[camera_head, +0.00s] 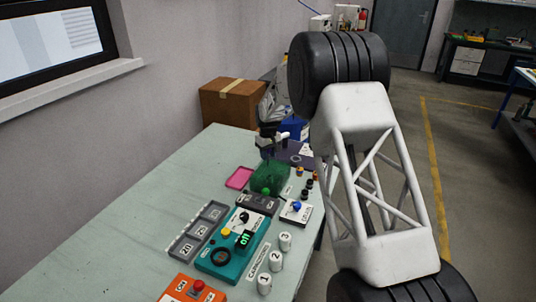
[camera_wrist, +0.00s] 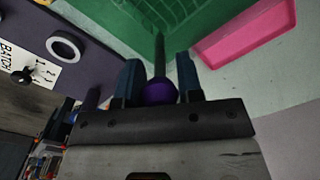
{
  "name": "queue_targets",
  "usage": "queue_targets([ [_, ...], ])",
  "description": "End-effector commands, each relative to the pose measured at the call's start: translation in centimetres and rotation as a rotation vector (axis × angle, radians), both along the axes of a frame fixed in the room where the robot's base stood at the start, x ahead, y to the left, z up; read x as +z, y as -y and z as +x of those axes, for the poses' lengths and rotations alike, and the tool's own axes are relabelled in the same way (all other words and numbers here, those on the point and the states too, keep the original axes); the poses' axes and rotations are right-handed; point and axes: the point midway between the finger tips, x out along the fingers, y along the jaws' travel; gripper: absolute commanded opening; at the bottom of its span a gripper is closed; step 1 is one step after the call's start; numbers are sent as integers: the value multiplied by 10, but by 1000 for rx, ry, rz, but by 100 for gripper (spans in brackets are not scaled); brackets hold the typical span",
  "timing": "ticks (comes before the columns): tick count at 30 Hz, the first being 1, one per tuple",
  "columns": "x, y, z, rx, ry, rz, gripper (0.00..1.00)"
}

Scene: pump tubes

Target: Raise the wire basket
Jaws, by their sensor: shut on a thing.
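The green wire basket (camera_head: 268,174) is at the far part of the table. Its green mesh also fills the top middle of the wrist view (camera_wrist: 190,20). A thin dark rod runs from the basket down to a purple ball knob (camera_wrist: 160,93). My gripper (camera_wrist: 158,80) has its two dark blue fingers on either side of this knob and is shut on it. In the head view my gripper (camera_head: 271,146) is small and dark, just above and behind the basket. I cannot tell whether the basket's underside is clear of what is below it.
A pink tray (camera_head: 240,178) lies left of the basket. A purple panel (camera_wrist: 90,50) with a white ring and batch dial is beside it. A teal control box (camera_head: 233,243), a grey tray (camera_head: 198,232) and white numbered cylinders (camera_head: 276,260) are nearer. The table's left side is bare.

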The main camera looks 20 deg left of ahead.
Motion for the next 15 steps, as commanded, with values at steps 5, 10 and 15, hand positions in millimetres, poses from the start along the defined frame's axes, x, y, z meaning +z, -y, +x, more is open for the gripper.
queue_targets([
  [5, 6, 0, 0, 0, 1, 1, 0],
  [10, 26, -1, 1, 0, 3, 3, 0],
  [15, 52, -1, 0, 0, 2, 2, 0],
])
